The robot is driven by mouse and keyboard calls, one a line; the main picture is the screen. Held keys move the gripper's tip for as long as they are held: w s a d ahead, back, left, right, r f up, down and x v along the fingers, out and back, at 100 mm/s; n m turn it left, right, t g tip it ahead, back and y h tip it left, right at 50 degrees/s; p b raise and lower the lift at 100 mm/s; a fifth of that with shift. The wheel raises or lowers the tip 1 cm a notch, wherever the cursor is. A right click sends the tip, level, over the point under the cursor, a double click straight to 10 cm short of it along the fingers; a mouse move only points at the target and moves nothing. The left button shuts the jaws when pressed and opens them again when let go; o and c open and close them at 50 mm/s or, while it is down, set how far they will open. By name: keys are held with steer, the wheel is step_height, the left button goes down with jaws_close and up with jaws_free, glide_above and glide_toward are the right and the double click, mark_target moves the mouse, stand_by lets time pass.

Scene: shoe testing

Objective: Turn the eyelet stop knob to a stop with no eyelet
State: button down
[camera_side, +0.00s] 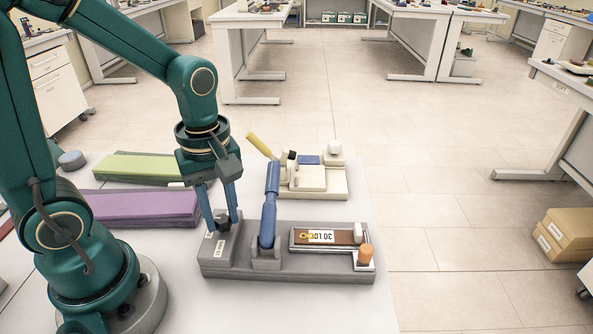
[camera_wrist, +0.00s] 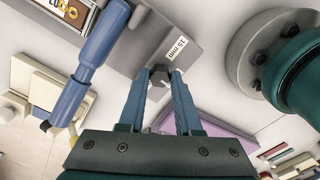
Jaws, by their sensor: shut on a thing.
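The eyelet stop knob appears to be the small dark faceted knob (camera_wrist: 158,76) on the grey fixture (camera_side: 222,272), beside a white label reading in mm. My gripper (camera_side: 221,219) points down at the fixture's left end, and its blue fingers are shut on the knob. In the wrist view my gripper (camera_wrist: 160,76) has one finger on each side of it. A brown strip (camera_side: 345,237) with a white printed label and a gold eyelet lies in the fixture's right part; it shows partly in the wrist view (camera_wrist: 72,12). The knob's pointer and stop marks cannot be read.
A blue lever (camera_side: 269,205) stands upright just right of my gripper. An orange knob (camera_side: 365,254) sits at the fixture's right end. A cream device (camera_side: 318,180) with a yellow handle stands behind. Purple (camera_side: 140,206) and green (camera_side: 150,167) blocks lie left. The front tabletop is clear.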

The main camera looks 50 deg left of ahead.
mark_target(222, 218)
steer(key=m, duration=0.4)
steer(key=shift+m, duration=0.3)
steer(key=m, duration=0.8)
steer(key=shift+m, duration=2.3)
steer(key=c, duration=0.6)
jaws_free()
steer(key=shift+r, duration=0.1)
steer(key=shift+r, duration=2.5)
